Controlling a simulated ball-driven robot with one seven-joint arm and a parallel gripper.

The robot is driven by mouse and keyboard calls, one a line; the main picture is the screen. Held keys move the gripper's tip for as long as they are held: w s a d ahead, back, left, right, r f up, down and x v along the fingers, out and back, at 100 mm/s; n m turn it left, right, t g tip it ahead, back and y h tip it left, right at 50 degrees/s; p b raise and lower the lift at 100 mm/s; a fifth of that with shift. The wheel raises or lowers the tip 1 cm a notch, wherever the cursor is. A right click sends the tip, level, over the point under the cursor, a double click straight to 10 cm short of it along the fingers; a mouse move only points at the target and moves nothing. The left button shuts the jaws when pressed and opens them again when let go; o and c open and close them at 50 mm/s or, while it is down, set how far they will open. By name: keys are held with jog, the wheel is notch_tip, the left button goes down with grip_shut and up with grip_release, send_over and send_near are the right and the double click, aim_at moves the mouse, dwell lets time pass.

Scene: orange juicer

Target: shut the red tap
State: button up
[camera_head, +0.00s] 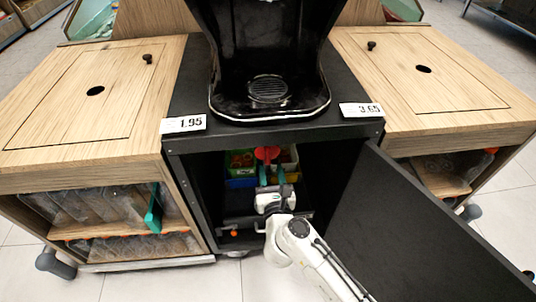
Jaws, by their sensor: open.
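The red tap (267,153) shows inside the open black cabinet (345,150), near the top of its opening and below the juicer's drip tray. Only its red upper part is clear; its lower part is hidden or too small to make out. My gripper (271,172) reaches into the cabinet from the front. Its two teal fingers are apart and point towards the tap, one to each side just below the red part. Whether they touch the tap I cannot tell.
The cabinet's black door (425,225) stands open to the right of my arm. Coloured containers (240,162) sit behind the tap. The black juicer (268,60) stands on top. Wooden cabinets flank it left (60,150) and right (450,115).

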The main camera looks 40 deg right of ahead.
aim_at(268, 156)
jog(key=x, duration=0.7)
jog(key=shift+w+d+b, duration=0.1)
jog(key=shift+w+b, duration=0.1)
jog(key=shift+b, duration=0.15)
grip_shut()
